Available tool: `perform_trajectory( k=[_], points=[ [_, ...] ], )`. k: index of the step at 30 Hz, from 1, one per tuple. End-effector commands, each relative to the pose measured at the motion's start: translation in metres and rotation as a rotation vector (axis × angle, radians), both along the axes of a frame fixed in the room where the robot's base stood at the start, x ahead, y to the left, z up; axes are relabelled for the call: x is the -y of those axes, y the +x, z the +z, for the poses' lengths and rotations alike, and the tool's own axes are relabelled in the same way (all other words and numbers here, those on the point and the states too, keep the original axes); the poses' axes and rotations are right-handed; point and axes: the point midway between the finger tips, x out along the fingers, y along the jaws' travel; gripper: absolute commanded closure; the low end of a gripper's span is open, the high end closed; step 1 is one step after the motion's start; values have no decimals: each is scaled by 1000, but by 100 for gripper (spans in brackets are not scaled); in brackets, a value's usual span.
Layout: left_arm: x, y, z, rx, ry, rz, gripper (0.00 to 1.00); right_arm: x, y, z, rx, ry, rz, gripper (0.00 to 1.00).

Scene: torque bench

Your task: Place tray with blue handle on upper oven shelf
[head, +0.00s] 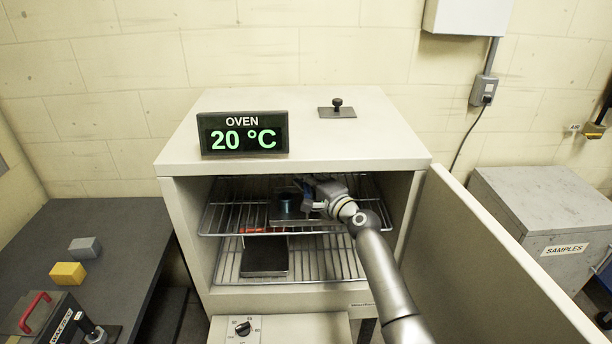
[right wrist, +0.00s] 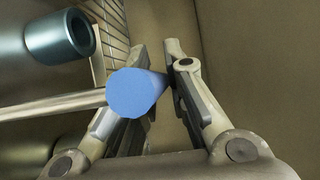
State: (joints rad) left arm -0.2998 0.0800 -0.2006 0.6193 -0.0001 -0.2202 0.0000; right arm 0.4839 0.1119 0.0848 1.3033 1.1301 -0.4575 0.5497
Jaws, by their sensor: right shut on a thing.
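My right gripper (head: 312,196) is inside the open oven (head: 300,136), at the level of the upper wire shelf (head: 228,220). In the right wrist view its fingers (right wrist: 158,88) are shut on the blue handle (right wrist: 137,94), which sits on a metal rod. In the head view the grey tray (head: 284,222) is at the upper shelf, partly hidden by my gripper. A hollow teal cylinder (head: 286,204) is at the tray; it also shows in the right wrist view (right wrist: 60,38). I cannot tell whether the tray touches the shelf. My left gripper is not in view.
The oven door (head: 490,265) stands open at right. Yellow (head: 68,273) and grey blocks (head: 85,248) lie on the left bench. A samples box (head: 545,215) stands right.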

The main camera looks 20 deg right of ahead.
Motion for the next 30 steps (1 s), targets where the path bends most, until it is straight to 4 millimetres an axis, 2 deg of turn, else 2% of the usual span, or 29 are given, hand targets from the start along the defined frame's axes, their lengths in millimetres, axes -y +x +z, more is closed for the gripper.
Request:
perform_trajectory(
  k=[1, 6, 7, 11, 23, 30],
  points=[
    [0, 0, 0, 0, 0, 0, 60, 1, 1, 6, 10, 2, -2, 100],
    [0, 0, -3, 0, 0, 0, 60, 1, 1, 2, 10, 2, -2, 100],
    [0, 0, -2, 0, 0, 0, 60, 0, 0, -2, 0, 0, 0, 83],
    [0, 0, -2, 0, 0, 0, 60, 0, 0, -2, 0, 0, 0, 66],
    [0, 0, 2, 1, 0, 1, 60, 0, 0, 3, 0, 0, 0, 65],
    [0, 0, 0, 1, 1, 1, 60, 8, -28, 0, 0, -2, 0, 65]
  ],
)
